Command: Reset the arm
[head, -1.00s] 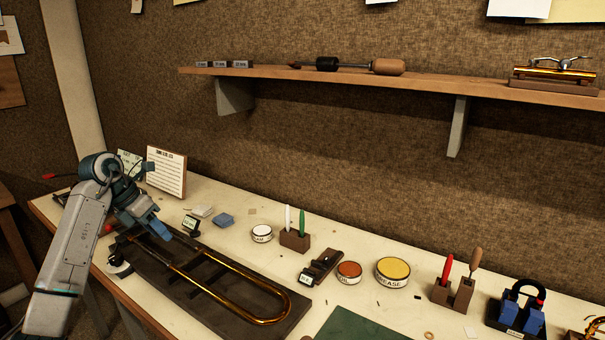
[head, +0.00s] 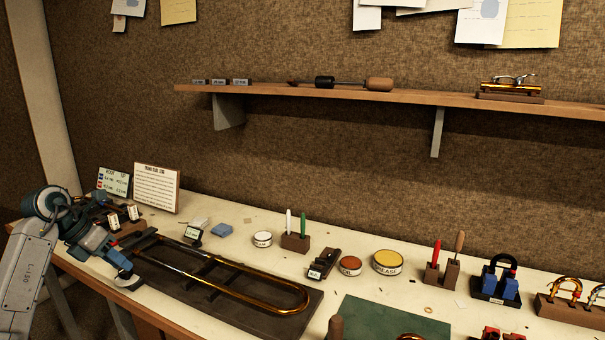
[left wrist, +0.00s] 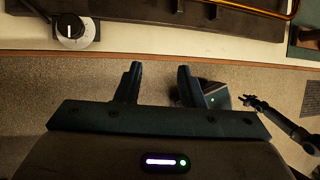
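My left gripper (head: 122,266) hangs low by the front left edge of the bench, beside the near end of the dark board that carries the brass slide (head: 235,270). In the left wrist view the two fingers of this gripper (left wrist: 158,70) stand apart with nothing between them. Below them is the floor beyond the bench edge. A dark jointed arm, which looks like my right one, reaches in at the right of the left wrist view (left wrist: 275,118). Its small tip is too small to read.
A white round dial (left wrist: 72,30) sits close by at the bench edge. Tins, tool blocks and a green mat (head: 385,318) occupy the bench to the right. A wooden shelf (head: 400,95) runs along the wall above. Open floor lies in front of the bench.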

